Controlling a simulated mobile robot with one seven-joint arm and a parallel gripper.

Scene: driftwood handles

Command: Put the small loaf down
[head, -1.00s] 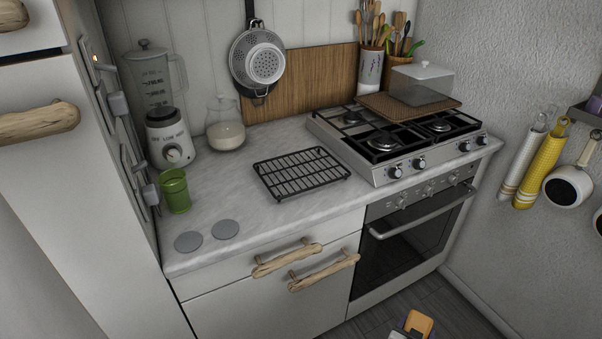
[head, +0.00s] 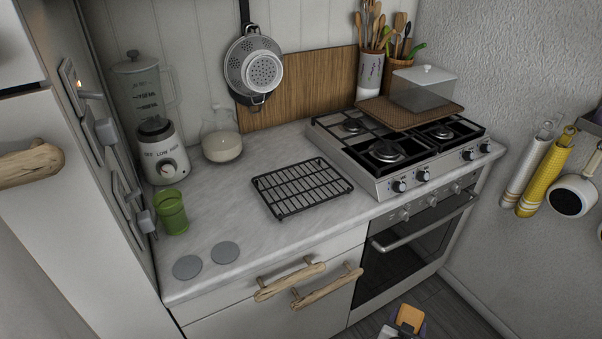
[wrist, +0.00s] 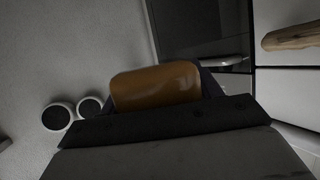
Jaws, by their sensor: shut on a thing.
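The small loaf (wrist: 155,86) is orange-brown and smooth. In the wrist view it sits between the fingers of my gripper (wrist: 160,100), which is shut on it. In the head view the loaf (head: 409,316) shows at the bottom edge, low in front of the oven and well below the counter top. My gripper (head: 402,330) is mostly cut off there. The loaf touches no surface that I can see.
A black wire rack (head: 302,188) lies empty on the marble counter (head: 245,262). Two grey discs (head: 187,267), a green cup (head: 171,212), a blender (head: 160,150) and a glass jar (head: 222,146) stand left. The gas hob (head: 378,172) is right. Driftwood handles (head: 328,287) jut out below.

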